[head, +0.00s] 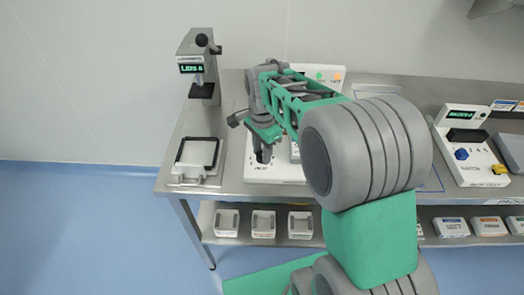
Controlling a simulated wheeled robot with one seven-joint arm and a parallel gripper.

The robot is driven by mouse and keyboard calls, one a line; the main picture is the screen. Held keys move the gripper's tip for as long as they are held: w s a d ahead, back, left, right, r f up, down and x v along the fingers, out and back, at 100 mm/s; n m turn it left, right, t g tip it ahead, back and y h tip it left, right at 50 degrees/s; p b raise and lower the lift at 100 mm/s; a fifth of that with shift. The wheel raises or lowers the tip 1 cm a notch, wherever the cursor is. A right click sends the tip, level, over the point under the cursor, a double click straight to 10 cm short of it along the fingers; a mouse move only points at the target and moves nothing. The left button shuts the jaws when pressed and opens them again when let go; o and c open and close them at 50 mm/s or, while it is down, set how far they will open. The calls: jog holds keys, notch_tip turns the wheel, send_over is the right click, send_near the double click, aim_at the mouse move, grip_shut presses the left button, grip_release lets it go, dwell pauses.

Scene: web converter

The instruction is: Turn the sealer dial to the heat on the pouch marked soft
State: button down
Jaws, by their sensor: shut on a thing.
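My gripper (262,154) points down over the front left part of a white machine (276,174) in the middle of the bench. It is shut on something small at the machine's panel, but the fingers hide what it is. My arm covers most of this machine; a green light and an orange light (337,76) show at its back. At the right stands another white machine (474,178) with a blue knob (461,154), a yellow part (499,169) and a lit display. I cannot tell which label or pouch is marked soft; the print is too small.
A grey device with a lit display (191,68) stands at the bench's back left. A black-framed plate (198,153) lies in front of it. Several white bins (227,222) and labelled packs (488,226) sit on the lower shelf. Small labelled packs (503,105) lie at the back right.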

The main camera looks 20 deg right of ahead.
jog(key=shift+n, duration=0.3)
jog(key=n, duration=0.5)
jog(key=shift+w, duration=0.1)
jog(key=n+b, duration=0.1)
jog(key=n, duration=0.5)
jog(key=shift+n, duration=0.4)
jog(key=n, duration=0.5)
jog(key=n+b, duration=0.1)
jog(key=n, duration=0.5)
jog(key=shift+r, duration=0.1)
jog(key=shift+n, duration=0.3)
jog(key=c, duration=1)
grip_release()
